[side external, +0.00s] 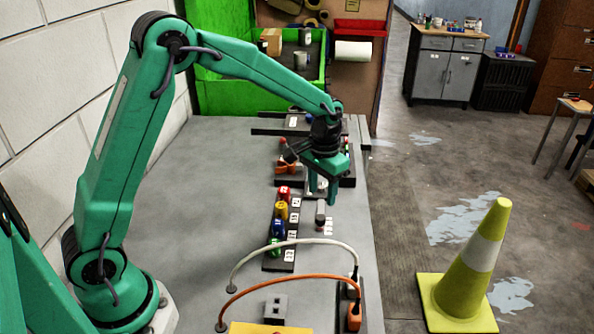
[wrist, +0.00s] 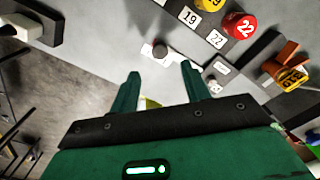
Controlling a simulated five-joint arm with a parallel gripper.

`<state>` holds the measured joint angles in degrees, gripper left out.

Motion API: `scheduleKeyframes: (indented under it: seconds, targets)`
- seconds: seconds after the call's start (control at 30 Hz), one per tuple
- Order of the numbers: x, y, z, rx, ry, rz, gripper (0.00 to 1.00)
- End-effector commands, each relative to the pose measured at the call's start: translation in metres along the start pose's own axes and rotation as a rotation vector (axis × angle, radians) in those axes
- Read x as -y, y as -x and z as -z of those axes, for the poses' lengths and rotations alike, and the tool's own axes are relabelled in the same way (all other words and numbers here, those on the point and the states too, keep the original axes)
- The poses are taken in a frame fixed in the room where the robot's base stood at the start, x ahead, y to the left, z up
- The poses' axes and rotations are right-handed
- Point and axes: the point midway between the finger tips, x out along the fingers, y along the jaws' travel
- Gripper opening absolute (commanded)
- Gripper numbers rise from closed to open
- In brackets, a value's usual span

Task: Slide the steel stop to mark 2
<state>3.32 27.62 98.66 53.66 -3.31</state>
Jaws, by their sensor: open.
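What looks like the steel stop is a small grey upright piece (side external: 320,208) with small white marks (side external: 328,226) beside it in the side view. In the wrist view it appears as a pale and dark round piece (wrist: 158,50) just beyond my fingertips. The mark numbers are too small to read. My gripper (side external: 322,190) hangs fingers down just behind the stop in the side view. Its two fingers stand apart with nothing held between them, as the wrist view (wrist: 160,70) shows.
A dark rack (side external: 270,262) holds red, yellow, blue and green numbered pieces left of the stop. White and orange cables (side external: 290,277) arch over the table in front. Several dark fixtures stand behind my gripper. The table's left part is clear. A yellow cone (side external: 480,265) stands off the right edge.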

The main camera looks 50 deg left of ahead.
Motion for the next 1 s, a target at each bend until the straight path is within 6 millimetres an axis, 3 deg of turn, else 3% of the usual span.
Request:
scheduleKeyframes:
  seconds: [0.37,1.0]
  targets:
    - [0.000,-0.008,0.000,0.004,0.000,0.000,0.47]
    - [0.000,-0.073,0.000,0.003,0.000,0.000,0.47]
